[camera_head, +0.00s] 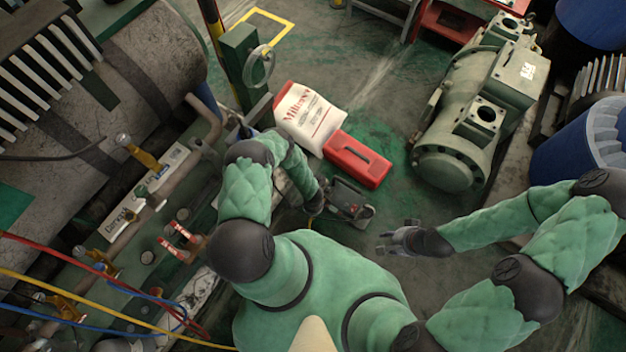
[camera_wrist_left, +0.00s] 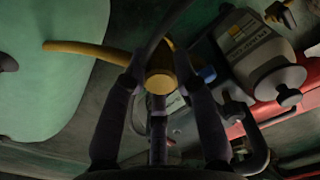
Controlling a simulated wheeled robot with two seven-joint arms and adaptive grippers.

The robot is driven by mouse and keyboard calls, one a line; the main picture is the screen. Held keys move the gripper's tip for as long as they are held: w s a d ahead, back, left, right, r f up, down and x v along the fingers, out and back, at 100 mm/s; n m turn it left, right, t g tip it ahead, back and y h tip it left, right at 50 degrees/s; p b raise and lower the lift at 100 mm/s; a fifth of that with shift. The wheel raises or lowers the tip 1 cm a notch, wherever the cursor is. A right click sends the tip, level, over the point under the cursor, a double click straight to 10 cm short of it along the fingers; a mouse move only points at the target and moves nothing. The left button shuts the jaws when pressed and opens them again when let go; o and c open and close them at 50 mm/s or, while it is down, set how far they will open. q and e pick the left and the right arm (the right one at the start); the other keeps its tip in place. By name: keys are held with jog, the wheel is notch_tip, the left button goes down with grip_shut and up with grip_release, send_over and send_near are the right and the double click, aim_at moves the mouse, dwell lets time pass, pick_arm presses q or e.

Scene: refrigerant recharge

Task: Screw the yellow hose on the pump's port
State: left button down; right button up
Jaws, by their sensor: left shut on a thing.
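In the left wrist view, my left gripper (camera_wrist_left: 160,75) is shut on the round yellow end fitting of the yellow hose (camera_wrist_left: 85,48). The hose runs off to the left from the fingers. The grey pump (camera_wrist_left: 262,55) with its labelled housing is just to the right of the fingers. I cannot tell whether the fitting touches the pump's port. In the head view, my left gripper (camera_head: 316,205) is at the left side of the pump (camera_head: 352,205), and the fitting is hidden. My right gripper (camera_head: 384,241) is empty, right of and below the pump, with its fingertips apart.
A large green compressor (camera_head: 475,110) is at the upper right. Pipes, valves and red, yellow and blue hoses (camera_head: 100,310) fill the left side. Floor right of the pump is clear.

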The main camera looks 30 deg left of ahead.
pick_arm(q)
jog(key=shift+w, duration=0.1)
jog(key=shift+a+f+m+b, duration=0.1)
jog(key=shift+m+b, duration=0.25)
jog(key=shift+m, duration=0.25)
jog(key=shift+m+b, duration=0.5)
jog(key=shift+m, duration=0.7)
jog(key=m+b, duration=0.1)
jog(key=m, duration=0.1)
jog(key=shift+m+b, duration=0.35)
jog(key=shift+m, duration=0.05)
jog(key=c, duration=0.9)
grip_release()
